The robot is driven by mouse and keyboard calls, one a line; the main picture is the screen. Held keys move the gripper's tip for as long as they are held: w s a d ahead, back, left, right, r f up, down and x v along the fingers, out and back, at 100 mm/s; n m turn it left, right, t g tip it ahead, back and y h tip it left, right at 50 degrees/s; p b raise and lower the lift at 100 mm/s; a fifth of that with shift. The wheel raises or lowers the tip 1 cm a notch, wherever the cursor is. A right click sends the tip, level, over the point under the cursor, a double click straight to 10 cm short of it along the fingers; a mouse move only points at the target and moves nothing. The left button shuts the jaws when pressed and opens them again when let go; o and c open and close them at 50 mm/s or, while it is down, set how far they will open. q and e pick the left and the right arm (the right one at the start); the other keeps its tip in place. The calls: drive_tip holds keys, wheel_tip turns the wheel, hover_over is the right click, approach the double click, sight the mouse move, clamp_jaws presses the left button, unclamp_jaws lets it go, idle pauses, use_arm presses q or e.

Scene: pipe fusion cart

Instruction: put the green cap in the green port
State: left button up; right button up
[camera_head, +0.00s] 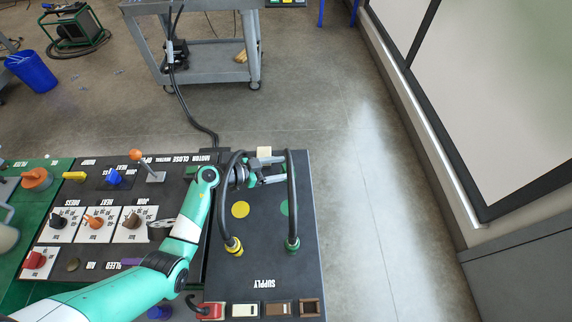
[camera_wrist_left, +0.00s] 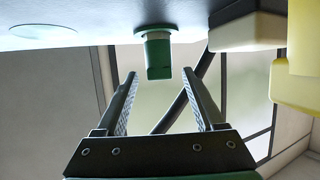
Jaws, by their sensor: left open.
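A green cap (camera_wrist_left: 158,58) shows in the left wrist view with a green ring around its base at the panel surface. My left gripper (camera_wrist_left: 158,88) is open, with one finger on each side of the cap's line; the cap appears just beyond the fingertips and ungripped. In the head view my left gripper (camera_head: 272,173) reaches right, low over the top of the supply panel, and the cap cannot be made out there. A flat green disc (camera_head: 285,208) lies on the panel, partly covered by a black cable. I cannot tell which green fitting is the port. My right gripper is not in view.
Two black cables (camera_head: 291,190) arch over the panel to a yellow plug (camera_head: 234,246) and a green plug (camera_head: 292,244). A yellow disc (camera_head: 240,209) lies beside the green one. A pale block (camera_head: 264,152) stands at the panel's far edge. Open floor lies to the right.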

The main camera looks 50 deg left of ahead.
use_arm(q)
drive_tip(key=p+v, duration=0.4)
drive_tip(key=v, duration=0.6)
drive_tip(key=shift+f, duration=0.1)
